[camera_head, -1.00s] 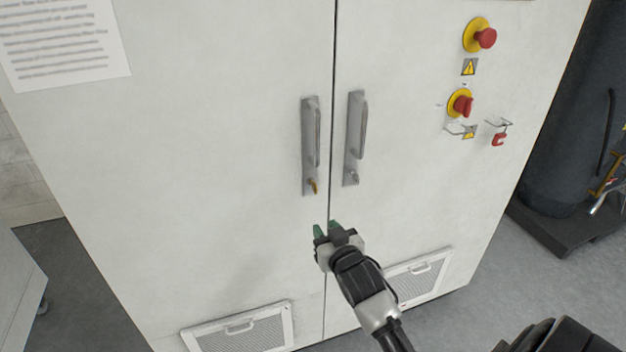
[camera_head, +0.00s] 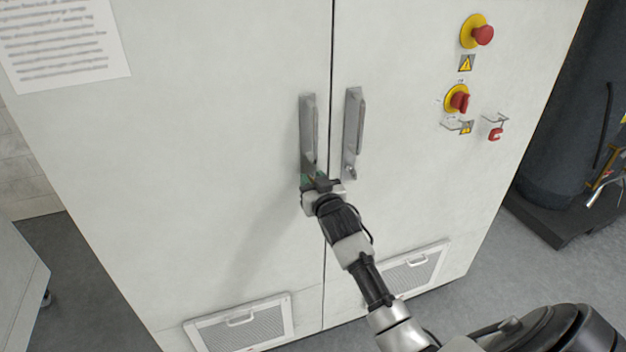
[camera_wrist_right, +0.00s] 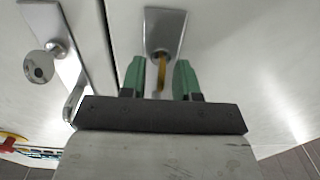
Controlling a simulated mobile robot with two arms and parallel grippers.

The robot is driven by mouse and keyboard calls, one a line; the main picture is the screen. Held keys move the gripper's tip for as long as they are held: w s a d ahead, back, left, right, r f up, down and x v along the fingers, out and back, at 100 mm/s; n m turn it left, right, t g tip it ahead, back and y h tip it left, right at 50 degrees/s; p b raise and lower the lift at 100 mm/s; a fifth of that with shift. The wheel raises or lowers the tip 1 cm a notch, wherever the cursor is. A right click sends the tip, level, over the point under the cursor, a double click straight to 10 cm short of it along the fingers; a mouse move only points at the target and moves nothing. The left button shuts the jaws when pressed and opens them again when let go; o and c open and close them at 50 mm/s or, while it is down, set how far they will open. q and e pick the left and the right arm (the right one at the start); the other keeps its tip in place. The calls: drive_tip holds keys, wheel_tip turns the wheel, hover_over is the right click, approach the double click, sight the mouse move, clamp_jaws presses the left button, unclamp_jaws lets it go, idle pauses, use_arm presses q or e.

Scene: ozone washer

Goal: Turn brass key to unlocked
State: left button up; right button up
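The brass key (camera_wrist_right: 160,72) shows in the right wrist view, standing in the lock at the end of a metal handle plate (camera_wrist_right: 165,30). My right gripper (camera_wrist_right: 160,78) is open, with one green fingertip on each side of the key and a gap to both. In the head view my right gripper (camera_head: 313,180) is at the lower end of the left door's handle (camera_head: 308,125) and mostly hides the key. My left gripper is not in view.
The right door's handle (camera_head: 354,125) is close beside, with a silver key (camera_wrist_right: 39,68) in its lock. Red and yellow switches (camera_head: 458,99) and a red padlock (camera_head: 495,133) are on the right door. Vent grilles (camera_head: 240,325) are low on the doors.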

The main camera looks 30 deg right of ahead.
drive_tip(key=shift+c, duration=0.2)
clamp_jaws()
drive_tip(key=shift+m, duration=0.3)
drive_tip(key=m+p, duration=0.2)
drive_tip(key=m, duration=0.1)
drive_tip(key=shift+d+m, duration=0.1)
drive_tip(key=shift+m, duration=0.2)
drive_tip(key=m+p, duration=0.1)
drive_tip(key=m, duration=0.2)
drive_tip(key=shift+d+m, duration=0.1)
drive_tip(key=shift+m, duration=0.2)
drive_tip(key=m, duration=0.1)
drive_tip(key=m+p, duration=0.1)
drive_tip(key=m, duration=0.3)
drive_tip(key=shift+s+d+f, duration=0.1)
drive_tip(key=shift+d+f, duration=0.05)
drive_tip(key=shift+f, duration=0.1)
drive_tip(key=shift+f+m+p, duration=0.15)
drive_tip(key=shift+m+p, duration=0.25)
drive_tip(key=shift+m, duration=2.1)
